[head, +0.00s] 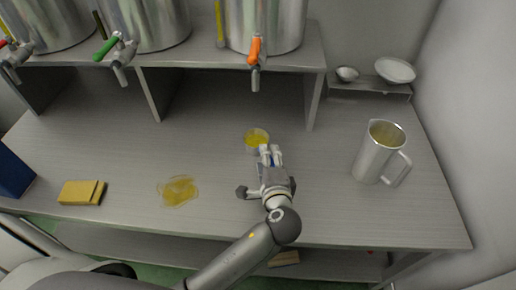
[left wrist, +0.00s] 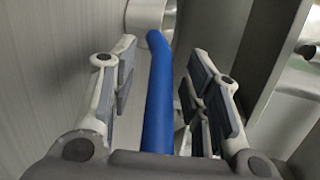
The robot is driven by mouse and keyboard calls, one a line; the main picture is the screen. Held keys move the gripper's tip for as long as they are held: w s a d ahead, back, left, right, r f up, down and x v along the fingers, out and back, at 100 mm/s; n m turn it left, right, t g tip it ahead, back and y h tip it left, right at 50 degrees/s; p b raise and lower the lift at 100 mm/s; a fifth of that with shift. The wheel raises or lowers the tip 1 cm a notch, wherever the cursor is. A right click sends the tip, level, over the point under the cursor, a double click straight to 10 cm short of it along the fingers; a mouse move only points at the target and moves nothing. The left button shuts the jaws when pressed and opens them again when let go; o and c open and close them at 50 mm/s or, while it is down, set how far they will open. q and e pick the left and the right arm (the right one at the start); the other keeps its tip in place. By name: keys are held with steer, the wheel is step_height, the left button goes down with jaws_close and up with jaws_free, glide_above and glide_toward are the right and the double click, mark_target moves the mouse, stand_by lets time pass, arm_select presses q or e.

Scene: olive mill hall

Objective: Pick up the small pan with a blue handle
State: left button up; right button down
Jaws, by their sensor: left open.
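The small pan (head: 257,146) stands on the grey counter and holds something yellow. Its blue handle points back toward me, mostly covered by my gripper in the head view. My left gripper (head: 270,150) is just in front of the pan. In the left wrist view the blue handle (left wrist: 158,95) runs between the two spread fingers of my left gripper (left wrist: 163,85), with a gap on both sides. Part of the pan's pale body (left wrist: 147,14) shows at the top there. My right gripper is not in view.
A metal jug (head: 370,158) stands at the right. A yellow sponge (head: 80,192) and a yellow spill (head: 178,191) lie to the left. Steel tanks with taps, one orange (head: 255,50), stand on a raised shelf behind. Bowls (head: 395,70) sit at the back right.

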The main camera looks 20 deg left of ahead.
arm_select(q)
jaws_close()
steer(key=shift+r, duration=0.2)
stand_by(0.5)
